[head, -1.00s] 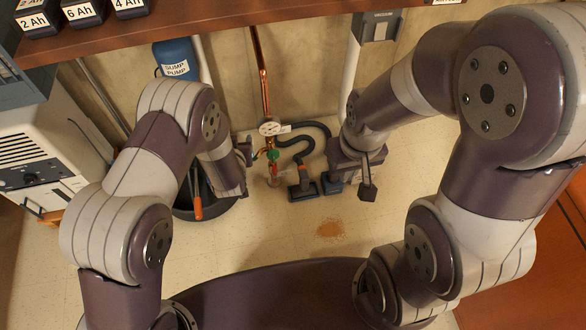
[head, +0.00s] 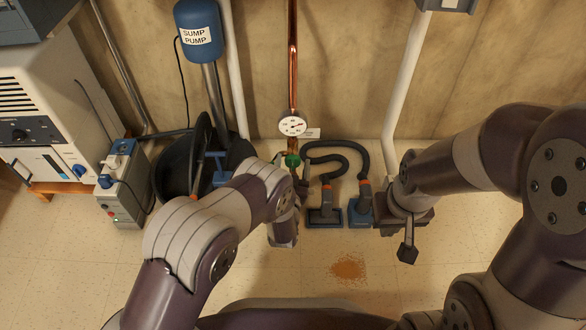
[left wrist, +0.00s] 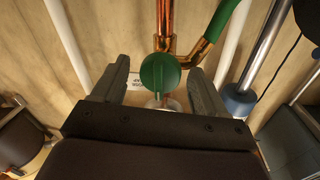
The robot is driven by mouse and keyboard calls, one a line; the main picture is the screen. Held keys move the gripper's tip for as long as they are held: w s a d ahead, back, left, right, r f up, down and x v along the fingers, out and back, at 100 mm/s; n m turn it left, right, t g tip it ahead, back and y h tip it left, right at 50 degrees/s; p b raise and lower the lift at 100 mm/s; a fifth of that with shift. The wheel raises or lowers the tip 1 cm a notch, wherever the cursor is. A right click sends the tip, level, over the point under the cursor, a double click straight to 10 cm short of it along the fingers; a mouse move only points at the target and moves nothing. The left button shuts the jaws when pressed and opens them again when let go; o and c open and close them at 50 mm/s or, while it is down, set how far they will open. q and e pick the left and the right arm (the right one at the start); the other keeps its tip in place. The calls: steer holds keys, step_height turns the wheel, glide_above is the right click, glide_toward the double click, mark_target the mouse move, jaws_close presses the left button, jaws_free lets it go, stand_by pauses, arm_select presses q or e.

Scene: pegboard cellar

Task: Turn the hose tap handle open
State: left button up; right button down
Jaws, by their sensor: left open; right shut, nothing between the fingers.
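The hose tap handle is a round green knob (left wrist: 160,74) with a raised bar across its face. It is on a copper pipe against the wall, and in the head view it shows as a small green spot (head: 292,160) below the gauge. My left gripper (left wrist: 158,80) is open, with one finger on each side of the knob in the left wrist view. In the head view my left wrist partly hides the tap's lower part. My right gripper (head: 408,246) is shut and empty, well right of the tap above the floor.
A gauge (head: 292,125) sits on the copper pipe (head: 293,50). A black hose (head: 340,147) and floor nozzles (head: 325,217) lie right of the tap. A black tub (head: 172,178) and a blue sump pump (head: 199,30) are left. Floor with a brown patch (head: 348,268) lies in front.

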arm_select(q)
steer(key=shift+w, duration=0.6)
steer(key=c, duration=1.1)
steer(key=shift+o, duration=0.2)
